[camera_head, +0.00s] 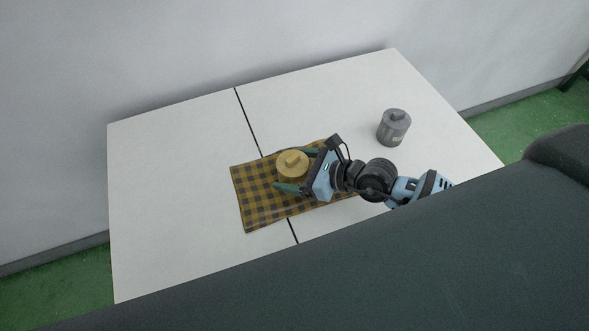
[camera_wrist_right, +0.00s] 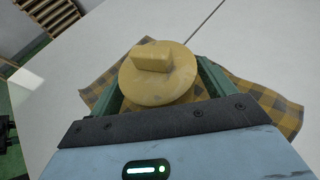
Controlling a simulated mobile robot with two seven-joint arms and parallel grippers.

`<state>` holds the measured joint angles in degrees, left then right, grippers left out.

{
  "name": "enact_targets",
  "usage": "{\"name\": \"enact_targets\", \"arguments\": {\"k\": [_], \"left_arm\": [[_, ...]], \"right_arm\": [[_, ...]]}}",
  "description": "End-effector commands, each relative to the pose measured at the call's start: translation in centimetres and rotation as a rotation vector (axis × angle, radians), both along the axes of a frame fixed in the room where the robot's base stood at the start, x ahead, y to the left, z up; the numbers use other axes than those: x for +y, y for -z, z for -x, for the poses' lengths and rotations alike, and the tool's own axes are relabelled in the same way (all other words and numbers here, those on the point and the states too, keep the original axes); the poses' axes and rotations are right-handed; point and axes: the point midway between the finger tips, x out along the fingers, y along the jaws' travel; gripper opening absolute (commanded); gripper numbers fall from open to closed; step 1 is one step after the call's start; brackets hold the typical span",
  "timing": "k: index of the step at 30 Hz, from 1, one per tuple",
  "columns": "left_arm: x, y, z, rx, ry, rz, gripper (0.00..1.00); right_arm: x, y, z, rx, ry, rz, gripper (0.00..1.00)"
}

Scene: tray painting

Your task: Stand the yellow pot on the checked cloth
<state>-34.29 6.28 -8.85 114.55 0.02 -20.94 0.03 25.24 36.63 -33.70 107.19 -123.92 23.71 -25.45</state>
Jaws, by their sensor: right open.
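The yellow pot (camera_head: 292,166), with a round lid and a block-shaped knob, stands upright on the checked cloth (camera_head: 254,204). The cloth is yellow-brown and black and lies on the white table. My right gripper (camera_head: 291,170) is open, with one green finger on each side of the pot. In the right wrist view the pot's lid (camera_wrist_right: 160,78) shows between the two fingers, and the cloth (camera_wrist_right: 279,110) shows around it. Whether the fingers touch the pot I cannot tell. My left gripper is not in view.
A grey lidded pot (camera_head: 393,128) stands on the white table (camera_head: 180,160) to the right, behind my right arm. A dark seam crosses the table and passes under the cloth. The table's left side is clear. A wall borders the back.

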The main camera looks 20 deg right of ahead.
Motion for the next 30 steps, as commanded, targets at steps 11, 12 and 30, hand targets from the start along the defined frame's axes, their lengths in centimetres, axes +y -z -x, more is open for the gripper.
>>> {"name": "enact_targets", "arguments": {"k": [11, 12, 30], "left_arm": [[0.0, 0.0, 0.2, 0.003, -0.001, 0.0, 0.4], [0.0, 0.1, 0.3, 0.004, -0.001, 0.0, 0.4], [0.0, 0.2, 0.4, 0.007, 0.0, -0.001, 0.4]], "right_arm": [[-5.2, -2.8, 4.8, 0.002, 0.0, 0.005, 0.82], [-5.7, -3.1, 5.3, 0.002, 0.0, 0.004, 0.82], [-8.1, -4.7, 7.5, -0.002, 0.001, 0.0, 0.82]]}}
